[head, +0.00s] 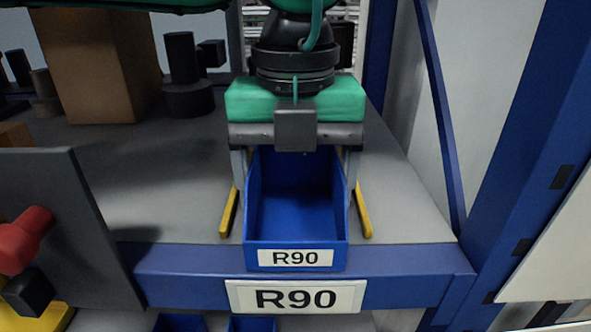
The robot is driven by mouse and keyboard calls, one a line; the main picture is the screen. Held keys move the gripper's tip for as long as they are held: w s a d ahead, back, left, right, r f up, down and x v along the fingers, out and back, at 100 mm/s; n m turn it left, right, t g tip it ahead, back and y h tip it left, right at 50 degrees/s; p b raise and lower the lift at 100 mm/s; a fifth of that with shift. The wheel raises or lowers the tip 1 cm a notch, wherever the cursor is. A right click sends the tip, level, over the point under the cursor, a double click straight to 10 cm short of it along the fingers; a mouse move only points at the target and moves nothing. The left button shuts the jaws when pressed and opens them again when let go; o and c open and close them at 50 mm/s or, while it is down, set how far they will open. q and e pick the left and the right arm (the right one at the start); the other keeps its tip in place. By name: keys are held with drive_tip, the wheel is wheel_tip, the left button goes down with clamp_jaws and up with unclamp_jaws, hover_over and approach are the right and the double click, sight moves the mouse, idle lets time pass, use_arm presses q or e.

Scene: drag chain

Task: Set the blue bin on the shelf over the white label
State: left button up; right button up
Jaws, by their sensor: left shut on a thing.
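The blue bin (296,205) with a small R90 tag on its front is at the front of the grey shelf (185,190), upright. Its front edge is at the shelf's blue front beam (190,274), just above the white label (296,297) that reads R90. The bin looks resting on or very near the shelf; the contact underneath is hidden. My right gripper is not in view.
A blue post (520,150) and diagonal brace (437,100) stand at the right. A cardboard box (95,60) and black cylindrical parts (182,75) are at the back left. A grey panel (60,220) and red knob (28,238) are at front left. More blue bins (252,323) show below.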

sight(296, 218)
use_arm(q)
drive_tip(key=shift+f, duration=0.1)
drive_tip(key=shift+f, duration=0.15)
drive_tip(key=o, duration=0.9)
drive_tip(key=shift+w, duration=0.1)
drive_tip(key=shift+r, duration=0.3)
drive_tip(key=shift+r+b, duration=1.65)
drive_tip(key=shift+r, duration=2.05)
